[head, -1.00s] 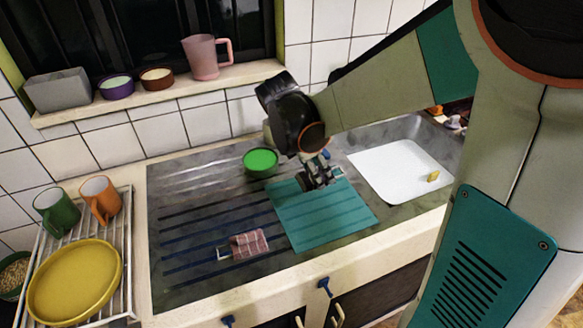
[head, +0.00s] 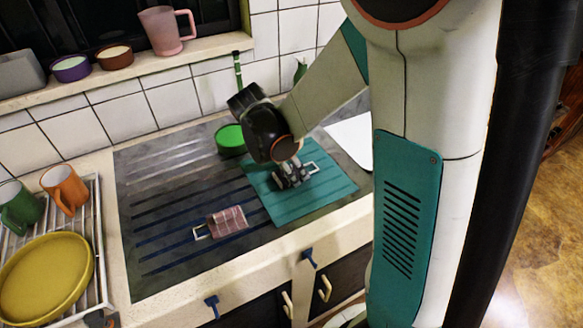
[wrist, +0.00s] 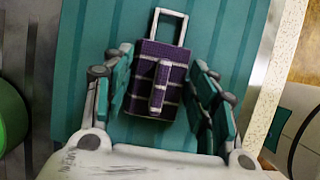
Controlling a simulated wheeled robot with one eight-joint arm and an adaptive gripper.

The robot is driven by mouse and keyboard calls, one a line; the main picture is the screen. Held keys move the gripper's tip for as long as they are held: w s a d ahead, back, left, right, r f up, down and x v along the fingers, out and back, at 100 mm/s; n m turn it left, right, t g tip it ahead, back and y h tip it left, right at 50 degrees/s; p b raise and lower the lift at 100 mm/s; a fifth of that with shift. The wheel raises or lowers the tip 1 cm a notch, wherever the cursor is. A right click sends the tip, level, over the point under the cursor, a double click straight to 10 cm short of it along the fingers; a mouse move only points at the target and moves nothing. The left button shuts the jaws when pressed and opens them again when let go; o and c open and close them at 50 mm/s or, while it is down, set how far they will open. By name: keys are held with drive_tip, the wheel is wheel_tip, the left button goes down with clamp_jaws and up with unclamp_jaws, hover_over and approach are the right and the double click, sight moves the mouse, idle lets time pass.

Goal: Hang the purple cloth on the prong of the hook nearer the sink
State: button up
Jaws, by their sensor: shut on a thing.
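The purple checked cloth (wrist: 158,75), with a pale wire loop at its top, is between the fingers of my gripper (wrist: 160,95) in the wrist view. In the head view my gripper (head: 292,178) is shut on it over the teal mat (head: 325,193) and mostly hides it; whether it touches the mat is unclear. A blue hook (head: 309,257) is on the counter front, nearer the sink (head: 352,138). A second blue hook (head: 212,305) is farther left. The sink is partly hidden by my arm.
A pink checked cloth (head: 227,221) lies on the ribbed drainer (head: 165,215), left of the mat. A green bowl (head: 230,139) stands behind. A rack with orange (head: 65,188) and green mugs (head: 18,207) and a yellow plate (head: 45,278) is left. Cupboard handles (head: 324,288) are below the hooks.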

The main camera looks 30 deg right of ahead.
drive_tip(key=shift+f, duration=0.15)
drive_tip(key=o, duration=1.2)
drive_tip(key=p+v, duration=0.4)
drive_tip(key=v, duration=0.8)
drive_tip(key=s+a+r+m+t+y, duration=0.1)
drive_tip(key=s+r+m+t, duration=0.1)
drive_tip(key=s+m, duration=0.2)
drive_tip(key=s+a+r+m+t+y, duration=0.1)
drive_tip(key=s+r+m+t+y, duration=0.1)
drive_tip(key=s+m, duration=0.3)
drive_tip(key=s+a+r+m+t+y, duration=0.1)
drive_tip(key=s+r+m+t, duration=0.2)
drive_tip(key=m, duration=0.6)
drive_tip(key=shift+s+a+r+y, duration=0.3)
drive_tip(key=shift+s+a+r, duration=0.05)
drive_tip(key=shift+s, duration=0.3)
drive_tip(key=shift+o, duration=0.3)
